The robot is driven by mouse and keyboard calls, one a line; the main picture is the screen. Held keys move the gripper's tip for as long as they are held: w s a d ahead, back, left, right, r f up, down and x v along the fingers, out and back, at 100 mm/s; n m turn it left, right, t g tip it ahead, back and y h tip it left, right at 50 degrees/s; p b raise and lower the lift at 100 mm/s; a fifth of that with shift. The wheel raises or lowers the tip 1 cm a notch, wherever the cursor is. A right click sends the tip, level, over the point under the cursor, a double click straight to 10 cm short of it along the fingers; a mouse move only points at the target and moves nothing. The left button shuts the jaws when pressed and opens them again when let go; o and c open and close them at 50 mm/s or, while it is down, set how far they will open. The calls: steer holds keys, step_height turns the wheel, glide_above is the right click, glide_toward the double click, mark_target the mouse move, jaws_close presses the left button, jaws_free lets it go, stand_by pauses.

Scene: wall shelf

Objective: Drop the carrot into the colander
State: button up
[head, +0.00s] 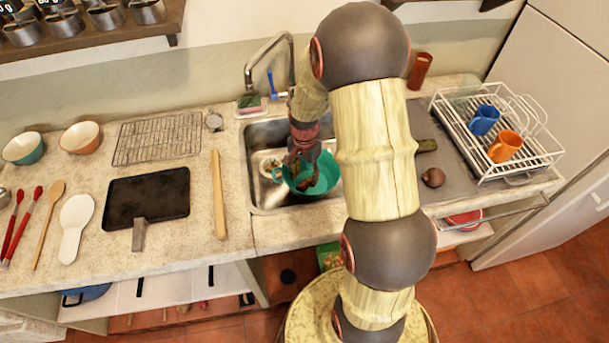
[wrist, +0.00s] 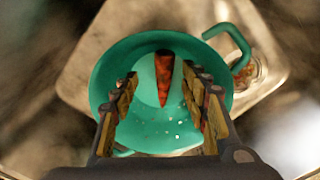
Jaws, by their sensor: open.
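The teal colander (head: 323,178) sits in the sink basin. It fills the middle of the wrist view (wrist: 130,132), with one looped handle at the upper right. The orange carrot (wrist: 164,77) appears inside the colander's outline in the wrist view, pointing toward the far wall. My gripper (wrist: 163,98) is open above the colander, with one finger on each side of the carrot and a gap visible on the left. In the head view my gripper (head: 303,165) is over the colander, and the carrot is not distinguishable there.
The sink (head: 258,135) has raised edges and a tall faucet (head: 265,52) behind. A dish rack (head: 497,165) with blue and orange mugs stands right. A glass-like item (wrist: 247,72) is beside the colander.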

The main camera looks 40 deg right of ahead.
stand_by(0.4)
step_height(320, 180, up, 7)
steer(key=p, duration=0.5)
stand_by(0.4)
